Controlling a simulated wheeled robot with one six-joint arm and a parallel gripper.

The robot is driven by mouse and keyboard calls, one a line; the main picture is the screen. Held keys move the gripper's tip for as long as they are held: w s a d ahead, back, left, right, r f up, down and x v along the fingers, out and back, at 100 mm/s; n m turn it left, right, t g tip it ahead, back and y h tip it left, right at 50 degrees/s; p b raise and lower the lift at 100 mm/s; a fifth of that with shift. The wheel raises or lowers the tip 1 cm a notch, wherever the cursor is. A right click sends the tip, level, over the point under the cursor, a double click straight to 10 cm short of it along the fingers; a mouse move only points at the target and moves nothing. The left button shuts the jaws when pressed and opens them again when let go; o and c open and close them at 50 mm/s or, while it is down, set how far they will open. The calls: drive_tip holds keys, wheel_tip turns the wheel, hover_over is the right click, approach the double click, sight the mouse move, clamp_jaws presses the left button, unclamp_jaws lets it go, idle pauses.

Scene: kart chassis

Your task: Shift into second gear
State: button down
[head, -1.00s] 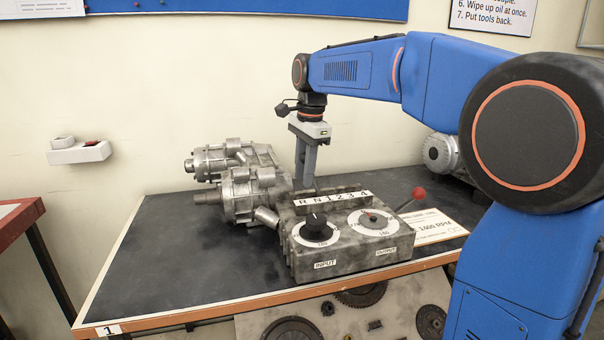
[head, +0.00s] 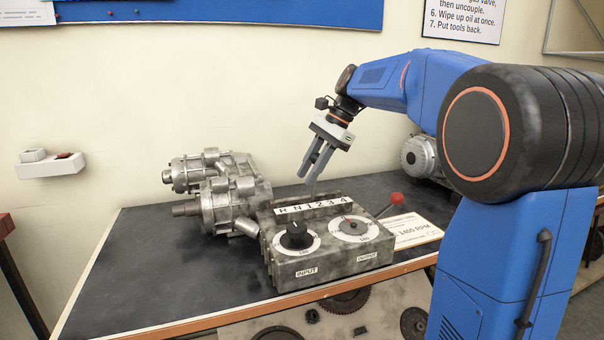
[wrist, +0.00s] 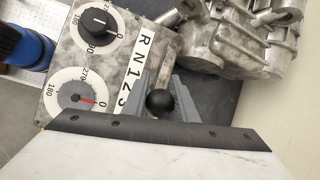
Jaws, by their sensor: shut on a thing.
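The grey metal gearbox housing (head: 330,262) stands on the bench. It carries a label strip (head: 311,206) reading R N 1 2 3 4, which also shows partly in the wrist view (wrist: 131,75). A black ball knob (wrist: 160,102) sits between the grey fingers in the wrist view. My gripper (head: 312,184) is shut on this knob behind the label strip, tilted with its tips toward lower left. The head view hides the knob and lever slot, so I cannot tell exactly which gear mark the lever stands at.
A black INPUT knob (head: 295,234) and an OUTPUT dial (head: 354,227) with a red needle face the front. A red-ball lever (head: 397,198) sticks out at the right. Metal castings (head: 228,200) lie behind left. The left of the bench (head: 140,265) is clear.

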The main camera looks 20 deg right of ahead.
drive_tip(key=shift+d, duration=0.35)
drive_tip(key=c, duration=1.4)
unclamp_jaws()
drive_tip(key=shift+c, duration=0.2)
drive_tip(key=v, duration=1.7)
drive_tip(key=shift+d, duration=0.45)
drive_tip(key=shift+s+a+f, duration=0.1)
drive_tip(key=shift+s, duration=0.05)
